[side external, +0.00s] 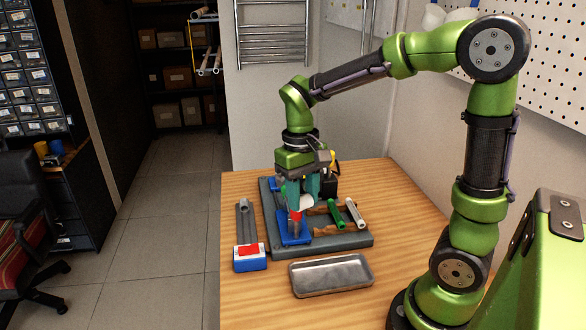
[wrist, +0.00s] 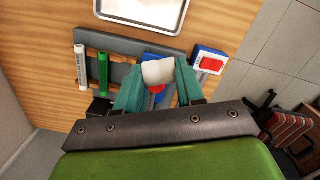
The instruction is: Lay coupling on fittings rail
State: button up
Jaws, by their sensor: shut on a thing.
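My gripper (side external: 301,196) has teal fingers and is shut on a short white coupling (side external: 305,202). In the wrist view the coupling (wrist: 158,72) sits across the fingertips. It is held above a blue fixture with a red part (side external: 296,215) on a dark grey board (side external: 328,241). The fingers and coupling hide part of this fixture. A narrow grey rail (side external: 245,222) lies left of the board, with a blue and white block (side external: 250,258) with a red patch at its near end. I cannot tell for sure that this is the fittings rail.
A green pipe (side external: 336,214) and a white pipe (side external: 355,213) lie on brown wooden supports on the board's right side. An empty metal tray (side external: 331,275) lies in front. The wooden table (side external: 400,190) is clear at the back right.

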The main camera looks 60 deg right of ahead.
jog(key=w+f+n, duration=0.1)
jog(key=w+n, duration=1.2)
jog(key=w, duration=0.4)
jog(key=shift+t, duration=0.5)
jog(key=shift+w+d+f, duration=0.1)
jog(key=shift+w+f, duration=0.05)
jog(key=shift+f, duration=2.25)
jog(key=shift+w+d+f, duration=0.1)
jog(key=shift+f, duration=2.35)
jog(key=shift+w+d+f, duration=0.1)
jog(key=shift+w+f, duration=0.05)
jog(key=shift+f, duration=2.25)
jog(key=o, duration=1.1)
jog(key=shift+r, duration=0.1)
